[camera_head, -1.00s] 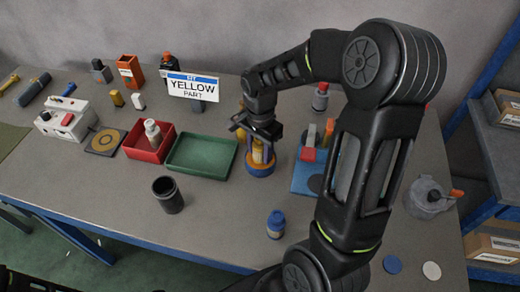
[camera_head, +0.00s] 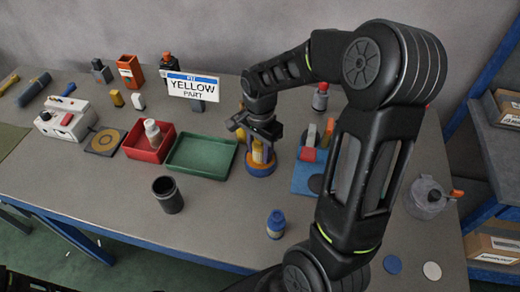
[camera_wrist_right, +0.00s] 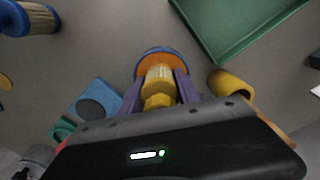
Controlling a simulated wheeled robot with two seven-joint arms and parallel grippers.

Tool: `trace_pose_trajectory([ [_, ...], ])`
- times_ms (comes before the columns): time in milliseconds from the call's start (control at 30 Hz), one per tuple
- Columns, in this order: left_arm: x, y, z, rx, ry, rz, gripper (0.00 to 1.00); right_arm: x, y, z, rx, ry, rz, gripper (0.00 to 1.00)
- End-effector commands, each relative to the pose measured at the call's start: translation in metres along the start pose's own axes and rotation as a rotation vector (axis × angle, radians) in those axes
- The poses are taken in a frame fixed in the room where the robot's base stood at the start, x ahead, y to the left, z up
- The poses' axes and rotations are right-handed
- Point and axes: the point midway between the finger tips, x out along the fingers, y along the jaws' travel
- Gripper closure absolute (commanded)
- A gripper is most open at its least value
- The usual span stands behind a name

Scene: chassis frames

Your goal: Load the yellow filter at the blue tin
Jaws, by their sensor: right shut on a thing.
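The yellow filter (camera_wrist_right: 160,80) is a ribbed cylinder with a plain yellow end, held upright between the fingers of my right gripper (camera_wrist_right: 158,97). My right gripper also shows in the head view (camera_head: 260,140), shut on the filter. Directly below is a round blue tin (camera_head: 261,169) with an orange inner face, also in the wrist view (camera_wrist_right: 152,52). The filter's lower end is at or inside the tin's opening; I cannot tell how deep it sits. My left gripper is not in view.
The green tray (camera_head: 178,170) is just left of the tin, the blue plate (camera_head: 302,183) to its right. A small blue-capped bottle (camera_head: 276,228) and a dark cup (camera_head: 170,205) stand nearer. A yellow cylinder (camera_wrist_right: 232,86) lies close to the gripper. A "YELLOW PART" sign (camera_head: 195,86) stands behind.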

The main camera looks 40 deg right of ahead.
Motion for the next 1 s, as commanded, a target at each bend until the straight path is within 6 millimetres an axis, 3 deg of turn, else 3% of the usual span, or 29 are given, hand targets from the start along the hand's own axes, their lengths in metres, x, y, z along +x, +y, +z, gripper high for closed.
trace_pose_trajectory([
  [267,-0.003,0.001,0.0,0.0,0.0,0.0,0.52,-0.002,0.002,0.001,0.0,-0.003,0.005,1.0],
  [1000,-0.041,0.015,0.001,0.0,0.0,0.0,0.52,-0.065,0.0,0.0,-0.001,0.0,0.001,1.0],
])
